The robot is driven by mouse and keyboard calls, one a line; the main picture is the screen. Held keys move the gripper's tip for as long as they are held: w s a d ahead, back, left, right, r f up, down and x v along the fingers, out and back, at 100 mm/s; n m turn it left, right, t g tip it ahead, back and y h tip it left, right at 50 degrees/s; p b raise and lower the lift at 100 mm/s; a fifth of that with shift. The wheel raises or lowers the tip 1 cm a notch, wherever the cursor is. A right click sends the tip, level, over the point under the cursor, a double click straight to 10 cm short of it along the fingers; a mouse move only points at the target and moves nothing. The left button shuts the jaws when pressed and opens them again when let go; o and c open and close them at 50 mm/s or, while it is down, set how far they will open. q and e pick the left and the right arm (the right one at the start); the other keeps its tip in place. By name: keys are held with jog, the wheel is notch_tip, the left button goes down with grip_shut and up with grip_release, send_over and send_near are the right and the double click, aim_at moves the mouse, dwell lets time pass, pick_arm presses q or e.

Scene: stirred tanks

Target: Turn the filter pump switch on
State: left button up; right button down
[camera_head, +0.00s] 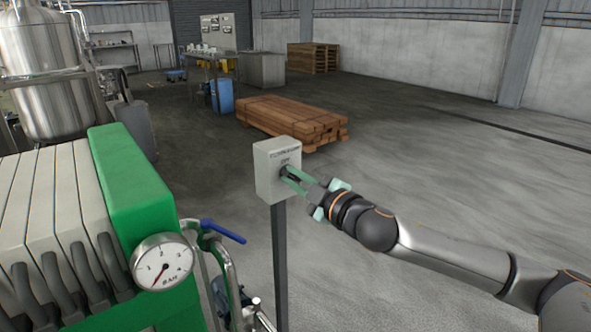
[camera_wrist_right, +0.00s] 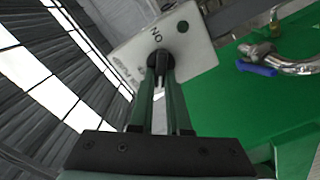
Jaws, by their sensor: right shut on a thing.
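The filter pump switch is a pale grey box (camera_head: 272,160) on a dark post (camera_head: 280,262), right of the green press. In the right wrist view the box (camera_wrist_right: 203,58) looks tilted, with "ON" lettered beside its dark knob (camera_wrist_right: 158,60). A small dark round spot also shows on that face. My right gripper (camera_head: 287,174) reaches the box front from the right. Its two green fingers (camera_wrist_right: 161,72) are shut on the knob, which they partly hide. I cannot tell which way the knob points. My left gripper is not in view.
The green press (camera_head: 130,185) with a pressure gauge (camera_head: 162,262) and a blue-handled valve (camera_head: 222,231) stands close on the left. Stacked timber (camera_head: 285,118) lies behind the switch. A steel tank (camera_head: 40,70) is at the back left. The floor on the right is clear.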

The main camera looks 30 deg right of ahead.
jog(key=n+p, duration=0.1)
jog(key=n, duration=0.2)
jog(key=shift+a+f+n+p, duration=0.1)
jog(key=shift+n+p, duration=0.65)
jog(key=shift+n, duration=0.35)
jog(key=shift+f+n+p, duration=0.15)
jog(key=shift+n+p, duration=0.25)
jog(key=shift+n, duration=0.7)
jog(key=c, duration=0.9)
grip_release()
jog(key=shift+s+f, duration=0.1)
